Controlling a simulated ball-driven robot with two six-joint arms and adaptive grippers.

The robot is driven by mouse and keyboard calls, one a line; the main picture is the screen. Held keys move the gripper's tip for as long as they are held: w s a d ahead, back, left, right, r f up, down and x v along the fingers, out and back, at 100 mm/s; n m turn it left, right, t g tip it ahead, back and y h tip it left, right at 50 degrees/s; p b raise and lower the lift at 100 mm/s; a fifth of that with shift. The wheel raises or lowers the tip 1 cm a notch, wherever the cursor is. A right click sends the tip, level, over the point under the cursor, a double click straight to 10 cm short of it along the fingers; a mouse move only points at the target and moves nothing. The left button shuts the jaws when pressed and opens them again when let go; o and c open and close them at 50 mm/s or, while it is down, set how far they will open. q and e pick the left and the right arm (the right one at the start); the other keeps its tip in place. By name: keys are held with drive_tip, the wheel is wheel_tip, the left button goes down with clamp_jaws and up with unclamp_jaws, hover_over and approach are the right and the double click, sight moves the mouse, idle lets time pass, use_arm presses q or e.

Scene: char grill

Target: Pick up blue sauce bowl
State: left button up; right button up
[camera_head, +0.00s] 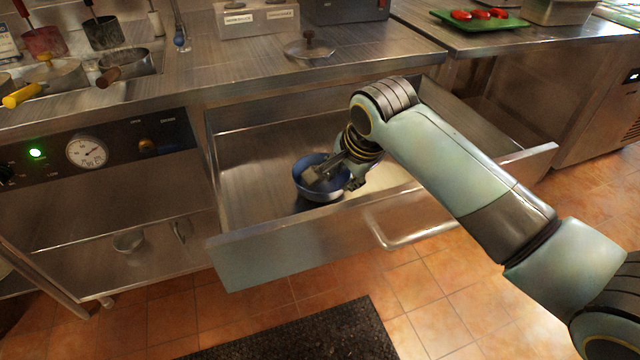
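The blue sauce bowl (304,183) is inside the open steel drawer (250,165), near its front wall. It looks upright, and I cannot tell whether it touches the drawer floor. My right gripper (325,177) reaches down into the drawer from the right, with its fingers at the bowl's inside and right rim. The fingers are small and partly hidden by the wrist, so I cannot tell whether they are closed on the rim. My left gripper is not in view.
The drawer's front wall (300,250) and the counter edge above bound the space around my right arm. A lid (309,48) lies on the counter. Pots (125,66) sit at the upper left, and a green tray (480,20) with red items is at the upper right.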

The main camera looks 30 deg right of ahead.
sight(336, 190)
drive_tip(key=b+x, duration=0.1)
drive_tip(key=x, duration=0.7)
drive_tip(key=shift+d+f, duration=0.1)
drive_tip(key=shift+f, duration=0.2)
drive_tip(key=shift+r, duration=0.1)
drive_tip(key=shift+c, duration=0.3)
clamp_jaws()
